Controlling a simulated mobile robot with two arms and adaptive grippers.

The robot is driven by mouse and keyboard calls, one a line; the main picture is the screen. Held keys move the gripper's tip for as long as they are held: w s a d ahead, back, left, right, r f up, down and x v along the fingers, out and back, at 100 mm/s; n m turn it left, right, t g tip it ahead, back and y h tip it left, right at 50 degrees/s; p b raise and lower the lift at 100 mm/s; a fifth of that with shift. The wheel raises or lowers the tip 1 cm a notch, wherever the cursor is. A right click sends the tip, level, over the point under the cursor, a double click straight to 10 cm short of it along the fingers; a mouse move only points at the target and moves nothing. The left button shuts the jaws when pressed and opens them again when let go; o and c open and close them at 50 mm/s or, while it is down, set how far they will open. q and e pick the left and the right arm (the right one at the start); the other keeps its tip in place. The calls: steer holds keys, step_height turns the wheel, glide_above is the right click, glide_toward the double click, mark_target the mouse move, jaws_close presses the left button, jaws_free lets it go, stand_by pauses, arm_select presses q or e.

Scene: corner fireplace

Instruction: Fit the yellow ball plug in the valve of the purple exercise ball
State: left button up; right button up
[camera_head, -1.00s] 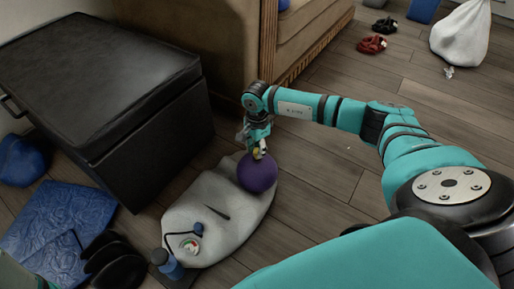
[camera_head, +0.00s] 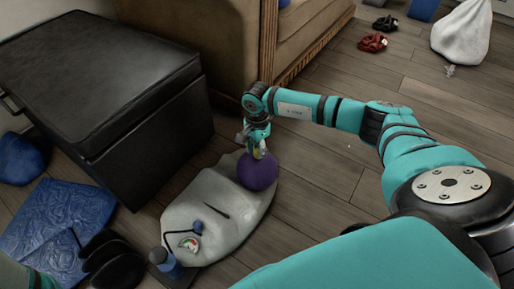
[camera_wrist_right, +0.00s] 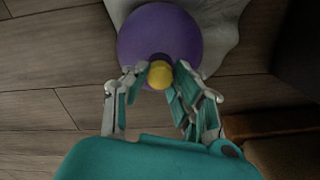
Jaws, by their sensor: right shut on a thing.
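The purple exercise ball (camera_head: 257,172) rests at the top right of a grey-white cloth or bag on the floor. In the right wrist view the purple ball (camera_wrist_right: 158,38) shows a dark round spot at its lower middle, partly behind the plug. My right gripper (camera_head: 257,150) is directly above the ball. In the right wrist view my right gripper (camera_wrist_right: 160,80) is shut on the yellow ball plug (camera_wrist_right: 160,74), which lies in front of the dark spot. I cannot tell whether the plug touches the ball.
The grey-white cloth (camera_head: 190,212) carries a pump with a hose and gauge (camera_head: 189,243). A black storage ottoman (camera_head: 100,90) stands at left, beside a blue mat (camera_head: 55,225). A brown sofa (camera_head: 235,50) is behind. The wooden floor at right is clear under my arm.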

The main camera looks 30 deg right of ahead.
steer(key=shift+f, duration=0.35)
steer(key=shift+f+b, duration=0.35)
steer(key=shift+b, duration=0.1)
steer(key=o, duration=1)
steer(key=shift+c, duration=0.2)
step_height(320, 180, up, 12)
